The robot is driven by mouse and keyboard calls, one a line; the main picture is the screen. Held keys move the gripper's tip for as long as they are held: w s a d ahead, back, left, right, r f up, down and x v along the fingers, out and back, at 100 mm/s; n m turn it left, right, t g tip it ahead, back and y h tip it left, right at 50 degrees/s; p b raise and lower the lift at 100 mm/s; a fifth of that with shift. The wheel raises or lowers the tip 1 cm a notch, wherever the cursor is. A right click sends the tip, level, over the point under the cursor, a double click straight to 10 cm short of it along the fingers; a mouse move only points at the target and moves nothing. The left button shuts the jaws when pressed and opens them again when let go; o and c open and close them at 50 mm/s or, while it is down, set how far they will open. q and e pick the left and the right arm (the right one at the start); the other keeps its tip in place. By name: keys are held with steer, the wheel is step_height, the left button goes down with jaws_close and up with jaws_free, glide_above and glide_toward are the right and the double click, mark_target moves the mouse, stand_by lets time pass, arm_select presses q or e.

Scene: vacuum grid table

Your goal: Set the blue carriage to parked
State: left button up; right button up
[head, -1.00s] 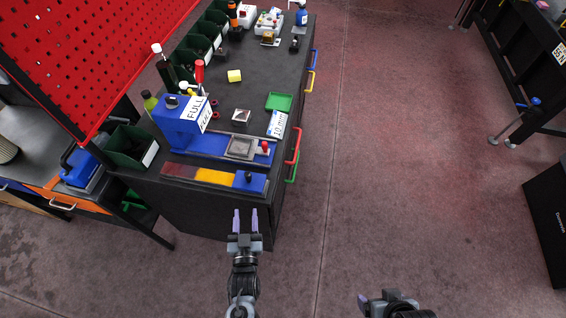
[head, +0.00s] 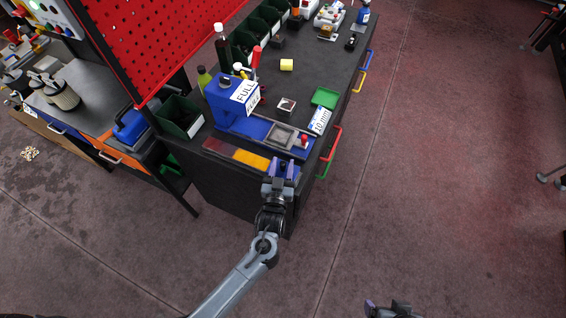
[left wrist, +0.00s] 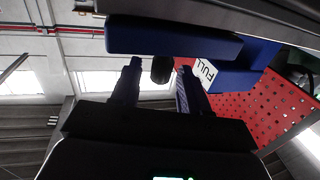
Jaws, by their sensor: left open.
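The blue carriage (left wrist: 170,38) is a blue block with a dark knob (left wrist: 162,70), at the right end of a track with dark red and yellow-orange zones (head: 250,158) on the bench's near edge. In the head view my left gripper mostly hides the carriage. My left gripper (head: 282,167) is open at the carriage. In the left wrist view its two fingers lie either side of the knob, apart from it as far as I can tell. My right gripper (head: 385,308) is only partly in view at the bottom edge; its jaws are unclear.
Behind the track stands a blue fixture (head: 226,104) with a FULL label and a grey plate. A green tray (head: 325,97), a "10 mm" card (head: 319,121) and a bottle (head: 222,46) are on the bench. Red and green handles jut from its right side.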

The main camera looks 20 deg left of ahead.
arm_select(q)
steer(key=shift+w+a, duration=0.15)
steer(key=shift+w, duration=0.4)
steer(key=shift+c, duration=0.4)
jaws_close()
